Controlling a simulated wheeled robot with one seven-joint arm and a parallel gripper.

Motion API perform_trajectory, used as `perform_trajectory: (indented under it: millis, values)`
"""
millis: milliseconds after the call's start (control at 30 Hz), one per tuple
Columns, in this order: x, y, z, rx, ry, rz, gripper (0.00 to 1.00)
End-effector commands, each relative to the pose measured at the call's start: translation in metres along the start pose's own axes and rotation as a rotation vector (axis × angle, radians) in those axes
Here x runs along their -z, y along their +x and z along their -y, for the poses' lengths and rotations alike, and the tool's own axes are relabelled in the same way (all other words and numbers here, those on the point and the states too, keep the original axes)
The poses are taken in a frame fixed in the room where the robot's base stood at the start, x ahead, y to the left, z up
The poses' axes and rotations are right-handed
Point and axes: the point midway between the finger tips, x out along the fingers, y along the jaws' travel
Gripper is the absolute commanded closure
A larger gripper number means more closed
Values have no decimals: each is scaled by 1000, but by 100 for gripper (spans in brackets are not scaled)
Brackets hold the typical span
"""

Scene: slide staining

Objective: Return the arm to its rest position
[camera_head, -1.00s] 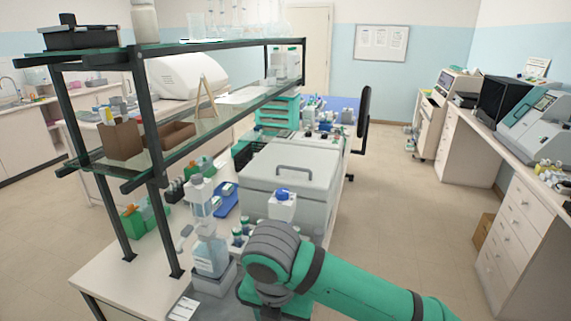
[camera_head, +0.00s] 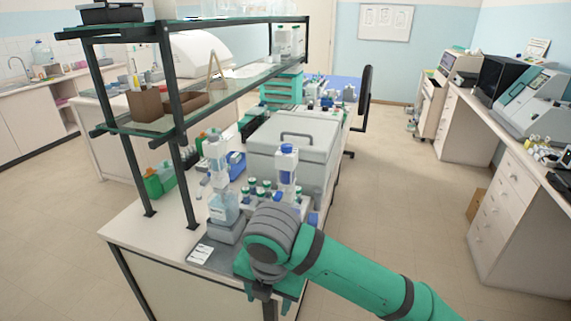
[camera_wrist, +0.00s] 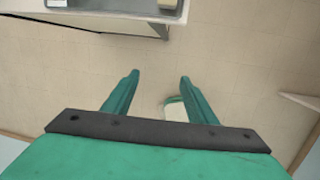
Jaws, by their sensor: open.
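My green arm reaches in from the lower right of the head view and bends at a grey joint. My gripper (camera_head: 268,300) hangs below it, pointing down, just off the near end of the white bench (camera_head: 130,222). In the wrist view both green fingers of my gripper (camera_wrist: 159,76) are spread apart, with only floor between them. Nothing is held.
The bench edge (camera_wrist: 110,22) shows at the top of the wrist view. Floor (camera_head: 390,220) is open to the right.

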Motion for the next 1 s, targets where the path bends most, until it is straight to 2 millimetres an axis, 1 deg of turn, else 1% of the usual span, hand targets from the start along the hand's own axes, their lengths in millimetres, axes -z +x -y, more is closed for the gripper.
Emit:
perform_trajectory:
  millis: [267,367,467,500,600,700,800,900,1000]
  values:
    - [10,7,-47,-184,77,-25,48]
    - [15,8,-71,-275,119,-43,48]
    - [22,7,-100,-395,183,-74,48]
    - [24,6,-113,-449,214,-90,48]
    - [30,0,-143,-588,302,-134,48]
    - [32,-7,-168,-717,399,-184,48]
    - [34,-15,-189,-837,499,-239,48]
    - [33,-23,-204,-950,605,-294,48]
    - [31,-29,-215,-1054,717,-354,48]
